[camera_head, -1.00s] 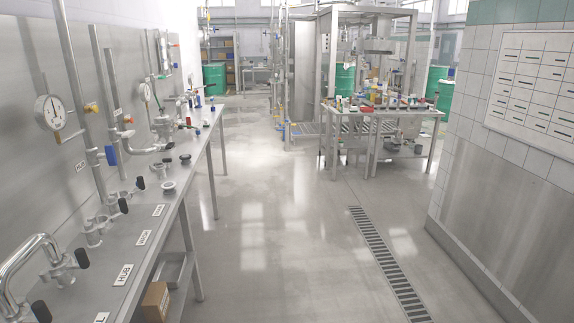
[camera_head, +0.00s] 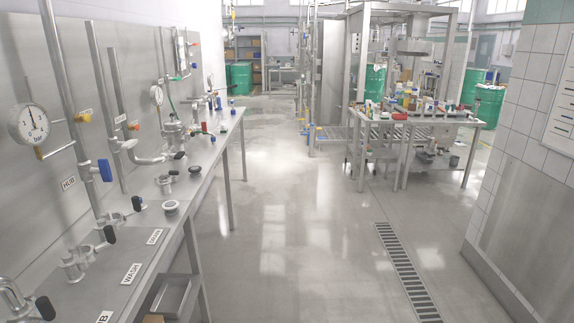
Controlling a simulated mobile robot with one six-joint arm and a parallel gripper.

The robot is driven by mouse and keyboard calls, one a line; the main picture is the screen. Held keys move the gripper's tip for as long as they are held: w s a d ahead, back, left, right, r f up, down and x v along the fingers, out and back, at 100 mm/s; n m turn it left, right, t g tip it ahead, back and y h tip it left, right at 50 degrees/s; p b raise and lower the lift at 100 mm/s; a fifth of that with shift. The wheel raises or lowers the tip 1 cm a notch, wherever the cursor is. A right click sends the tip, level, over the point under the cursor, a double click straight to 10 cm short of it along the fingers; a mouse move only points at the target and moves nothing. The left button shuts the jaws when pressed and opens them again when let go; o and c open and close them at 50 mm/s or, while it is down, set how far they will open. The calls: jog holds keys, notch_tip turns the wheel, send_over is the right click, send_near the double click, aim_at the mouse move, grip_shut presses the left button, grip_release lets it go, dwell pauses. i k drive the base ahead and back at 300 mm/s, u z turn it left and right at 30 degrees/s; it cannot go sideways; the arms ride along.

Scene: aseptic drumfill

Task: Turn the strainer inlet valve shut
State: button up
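My gripper is not in view. Several valves and fittings sit on pipes along the steel wall bench (camera_head: 95,285) on the left. A blue valve handle (camera_head: 105,171) hangs vertically on the near upright pipe, below an orange-yellow knob (camera_head: 84,117). A metal housing with a round top (camera_head: 172,130), possibly the strainer, stands farther along the bench, with a curved pipe (camera_head: 148,159) running toward it. A small red handle (camera_head: 205,127) shows beside it. I cannot tell which handle is the strainer inlet valve; any label naming it is too small to read.
A pressure gauge (camera_head: 28,125) is near left; a smaller gauge (camera_head: 156,96) is beyond. Loose clamps and fittings lie on the bench. The grey floor (camera_head: 285,235) is open, with a drain grate (camera_head: 408,275). A cluttered table (camera_head: 430,118) and tiled wall (camera_head: 535,170) stand right.

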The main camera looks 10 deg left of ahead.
aim_at(178, 155)
jog(key=u, duration=0.4)
jog(key=i, duration=0.75)
jog(key=u, duration=0.55)
jog(key=i, duration=0.45)
jog(key=u, duration=0.4)
jog(key=k, duration=0.2)
jog(key=u, duration=3.05)
